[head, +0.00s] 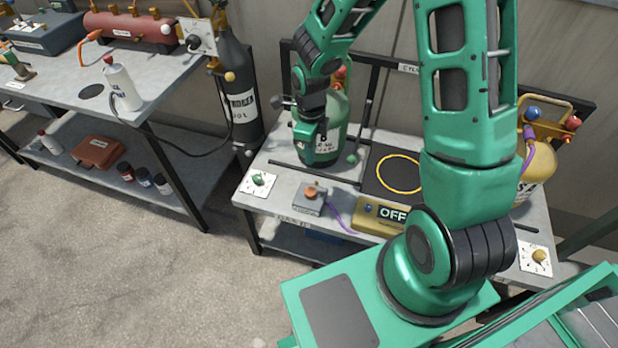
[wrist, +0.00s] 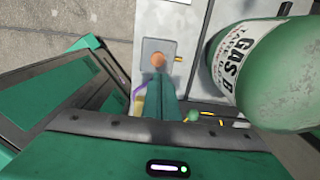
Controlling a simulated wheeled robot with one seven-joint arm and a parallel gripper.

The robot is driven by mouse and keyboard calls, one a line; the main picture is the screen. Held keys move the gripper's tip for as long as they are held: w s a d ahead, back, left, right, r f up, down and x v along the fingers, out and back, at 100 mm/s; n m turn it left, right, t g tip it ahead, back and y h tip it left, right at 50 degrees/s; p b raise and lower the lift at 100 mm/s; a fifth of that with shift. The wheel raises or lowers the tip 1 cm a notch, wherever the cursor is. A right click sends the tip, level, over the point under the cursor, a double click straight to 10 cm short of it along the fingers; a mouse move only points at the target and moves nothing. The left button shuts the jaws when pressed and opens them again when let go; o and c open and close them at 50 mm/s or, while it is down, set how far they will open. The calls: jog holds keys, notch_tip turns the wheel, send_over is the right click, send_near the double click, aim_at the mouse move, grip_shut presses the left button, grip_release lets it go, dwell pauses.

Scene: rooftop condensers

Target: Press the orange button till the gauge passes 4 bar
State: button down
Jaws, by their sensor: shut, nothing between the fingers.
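The orange button (head: 311,191) sits on a small grey box (head: 308,203) near the front edge of the right bench. It also shows in the wrist view (wrist: 158,60), just beyond the fingertips. My gripper (wrist: 158,78) is shut and empty, its fingers pointing at the button. The head view shows my gripper (head: 302,148) above and behind the box, in front of the green cylinder (head: 330,150). Contact with the button cannot be told. I cannot identify a gauge with a readable needle in either view.
The green cylinder (wrist: 275,75) stands close to the right of my gripper in the wrist view. A black nitrogen cylinder (head: 236,90) stands between the benches.

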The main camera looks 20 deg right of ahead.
aim_at(310, 189)
notch_tip(310, 189, down, 14)
dwell(0.7)
jog(key=shift+s+f, duration=0.1)
jog(key=shift+f, duration=0.75)
jog(key=shift+r, duration=0.1)
dwell(0.6)
jog(key=shift+r, duration=0.2)
notch_tip(310, 189, up, 14)
jog(key=shift+f, duration=0.15)
dwell(0.6)
